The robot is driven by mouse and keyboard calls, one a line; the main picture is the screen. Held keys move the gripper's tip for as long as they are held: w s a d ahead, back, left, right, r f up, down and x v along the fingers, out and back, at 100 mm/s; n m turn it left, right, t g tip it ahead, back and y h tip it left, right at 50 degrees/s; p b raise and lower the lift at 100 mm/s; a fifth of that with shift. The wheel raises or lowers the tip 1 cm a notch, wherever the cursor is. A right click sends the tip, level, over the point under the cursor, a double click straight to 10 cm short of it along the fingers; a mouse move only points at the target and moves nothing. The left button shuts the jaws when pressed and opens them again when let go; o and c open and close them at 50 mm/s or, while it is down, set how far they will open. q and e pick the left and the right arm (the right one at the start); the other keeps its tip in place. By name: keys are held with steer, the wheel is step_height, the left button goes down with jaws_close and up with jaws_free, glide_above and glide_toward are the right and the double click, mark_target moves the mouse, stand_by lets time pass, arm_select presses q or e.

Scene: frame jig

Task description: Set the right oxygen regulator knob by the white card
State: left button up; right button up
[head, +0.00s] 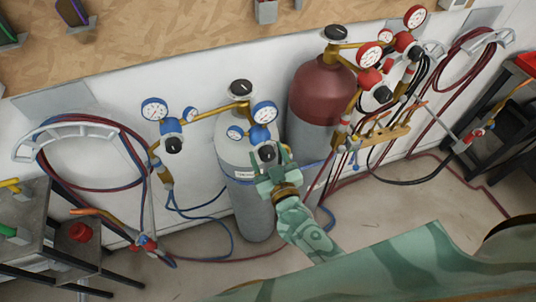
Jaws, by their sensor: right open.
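The right oxygen regulator (262,133) is blue with two round white gauges, on a brass pipe from the grey cylinder (256,215). Its black knob (267,153) faces me, with a light mark on it. My right gripper (268,165) is open, its fingers at the knob's lower edge; I cannot tell whether they touch it. A small white card (244,175) shows on the cylinder just left of the gripper, partly hidden and too small to read. My left gripper is not in view.
A second blue regulator (172,128) with a black knob is to the left. A maroon-topped cylinder (322,88) with red regulators (369,80) stands close on the right. Hoses hang on wall hooks at both sides. A dark metal stand (45,235) is at the left.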

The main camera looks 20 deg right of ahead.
steer(key=c, duration=1)
steer(key=shift+m, duration=0.3)
